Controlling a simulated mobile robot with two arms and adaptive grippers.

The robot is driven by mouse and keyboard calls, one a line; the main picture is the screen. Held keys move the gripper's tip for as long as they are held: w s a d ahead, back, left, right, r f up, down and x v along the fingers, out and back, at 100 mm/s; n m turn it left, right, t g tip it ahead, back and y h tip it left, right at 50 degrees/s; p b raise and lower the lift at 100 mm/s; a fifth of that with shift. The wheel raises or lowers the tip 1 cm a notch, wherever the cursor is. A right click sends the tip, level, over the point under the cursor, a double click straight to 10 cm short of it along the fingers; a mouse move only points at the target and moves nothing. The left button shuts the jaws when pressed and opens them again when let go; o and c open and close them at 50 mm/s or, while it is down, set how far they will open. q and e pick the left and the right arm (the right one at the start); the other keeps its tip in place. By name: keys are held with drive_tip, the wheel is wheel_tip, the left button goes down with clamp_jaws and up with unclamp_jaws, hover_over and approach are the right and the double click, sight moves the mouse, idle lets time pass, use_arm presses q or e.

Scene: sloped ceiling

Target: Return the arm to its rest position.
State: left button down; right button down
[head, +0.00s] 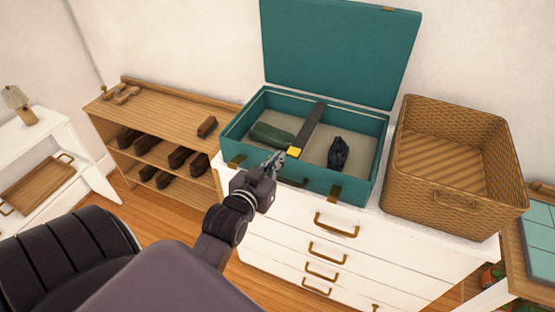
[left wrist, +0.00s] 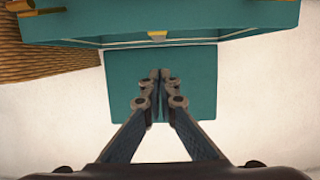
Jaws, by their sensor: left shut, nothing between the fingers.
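My left gripper (head: 274,160) is at the front edge of a teal suitcase in the head view, and its fingers are closed together and empty. The left wrist view also shows the closed fingers (left wrist: 160,78) with nothing between them. The arm comes up from the lower left, reaching out over the front of the dresser. The suitcase (head: 352,188) has its lid (head: 340,50) open against the wall. Inside lie a rolled green item (head: 271,135), a dark bundled item (head: 338,153) and a dark strap (head: 312,124) with a yellow piece (head: 293,152) at its near end. My right gripper is not in view.
The suitcase and an empty wicker basket (head: 450,200) stand on a white dresser (head: 300,236). A wooden shelf (head: 165,98) with several dark shoes is to the left. A white table (head: 20,150) with a wooden tray (head: 36,182) and a dark ribbed chair (head: 65,255) are further left.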

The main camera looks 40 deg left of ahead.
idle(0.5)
use_arm(q)
drive_tip(key=s+d+f+m+g+h+b, duration=0.1)
drive_tip(key=s+d+f+g+b, duration=0.2)
drive_tip(key=f, duration=1.2)
drive_tip(key=s+d+f+m+g+h+b, duration=0.15)
drive_tip(key=s+d+f, duration=0.25)
drive_tip(key=f, duration=1)
drive_tip(key=s+d+f+g+h+b, duration=0.1)
drive_tip(key=s+d+f+g+b, duration=0.2)
drive_tip(key=f, duration=1.2)
drive_tip(key=s+f+g+b, duration=0.1)
drive_tip(key=s+f+g, duration=0.1)
drive_tip(key=s+f, duration=0.6)
drive_tip(key=s+d+f+m+g+b, duration=0.1)
drive_tip(key=s+f+g, duration=0.1)
drive_tip(key=s+f, duration=0.6)
drive_tip(key=s+f+m+g+b, duration=0.1)
drive_tip(key=s+f, duration=0.7)
drive_tip(key=s, duration=0.8)
drive_tip(key=shift+s+d+g, duration=0.3)
drive_tip(key=shift+s+g, duration=0.05)
drive_tip(key=shift+g, duration=0.4)
